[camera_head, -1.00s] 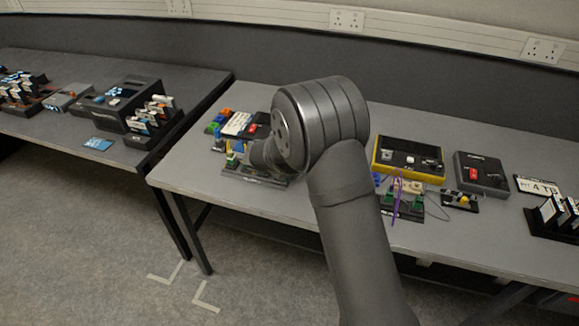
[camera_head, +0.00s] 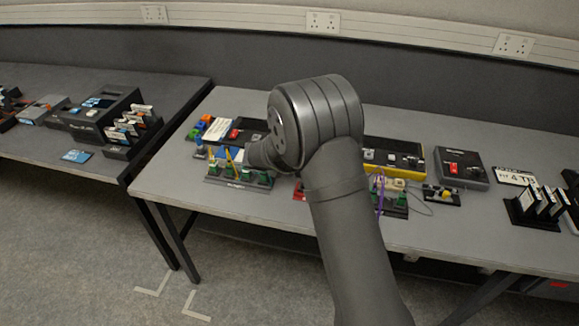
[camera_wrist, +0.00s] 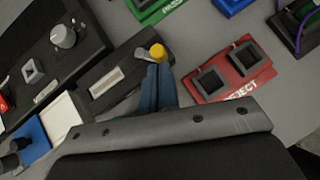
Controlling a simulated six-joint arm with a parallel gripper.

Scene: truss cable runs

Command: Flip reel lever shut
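In the wrist view, a lever with a yellow knob (camera_wrist: 157,52) and a short grey arm (camera_wrist: 143,54) stands at the end of a dark base (camera_wrist: 110,82) with a pale label plate. I take it to be the reel lever. My gripper (camera_wrist: 158,68) shows as two blue-grey fingers side by side, with no clear gap between them. The fingertips are right below the knob in the picture; I cannot tell whether they touch it. In the head view my arm hides the fingers and this lever.
A red REJECT tray (camera_wrist: 232,72) lies close to the right of the fingers. A green tray (camera_wrist: 155,8) is beyond. A dark panel with a round knob (camera_wrist: 64,37) is at left. In the head view, a connector block (camera_head: 238,180) sits left of my arm and a yellow-and-black box (camera_head: 395,158) right.

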